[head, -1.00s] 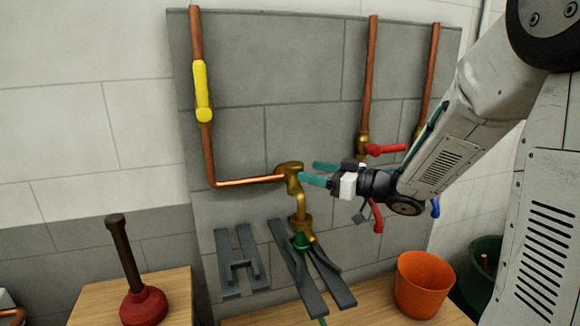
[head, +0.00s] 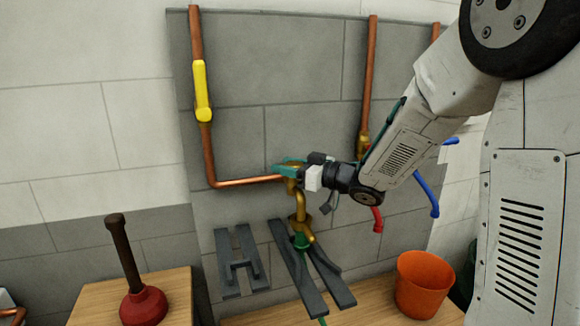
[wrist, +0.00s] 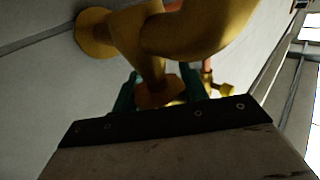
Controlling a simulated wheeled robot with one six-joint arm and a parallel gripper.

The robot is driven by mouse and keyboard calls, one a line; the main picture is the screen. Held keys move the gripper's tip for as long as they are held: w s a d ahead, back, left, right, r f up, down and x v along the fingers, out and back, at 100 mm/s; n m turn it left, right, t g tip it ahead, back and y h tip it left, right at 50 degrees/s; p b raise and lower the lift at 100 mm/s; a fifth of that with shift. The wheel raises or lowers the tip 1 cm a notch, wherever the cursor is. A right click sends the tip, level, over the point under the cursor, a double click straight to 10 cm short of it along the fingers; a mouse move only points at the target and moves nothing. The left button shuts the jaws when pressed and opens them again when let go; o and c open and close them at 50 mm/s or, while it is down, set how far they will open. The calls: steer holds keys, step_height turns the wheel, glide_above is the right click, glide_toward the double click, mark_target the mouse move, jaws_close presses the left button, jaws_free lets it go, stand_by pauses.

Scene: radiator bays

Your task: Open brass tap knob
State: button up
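The brass tap (head: 299,205) sticks out from the grey wall panel at the end of a copper pipe. Its knob (wrist: 158,93) shows in the wrist view below the thick brass body, between my two teal fingers. My gripper (head: 288,168) is at the top of the tap in the head view, with its fingers around the knob. The fingers look apart, one on each side of the knob; whether they touch it is hard to tell. The fingers and wrist hide most of the knob in the head view.
A yellow-handled valve (head: 202,92) is on the left pipe. Red (head: 377,220) and blue (head: 428,195) levers are at right, partly behind my arm.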

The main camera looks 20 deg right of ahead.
steer(key=c, duration=0.4)
steer(key=shift+n+g+y, duration=0.8)
steer(key=shift+g+y, duration=0.1)
steer(key=shift+s+a+n+g+y, duration=0.1)
steer(key=shift+s+n+g+y, duration=0.05)
steer(key=shift+n+g+y, duration=0.75)
steer(key=o, duration=1)
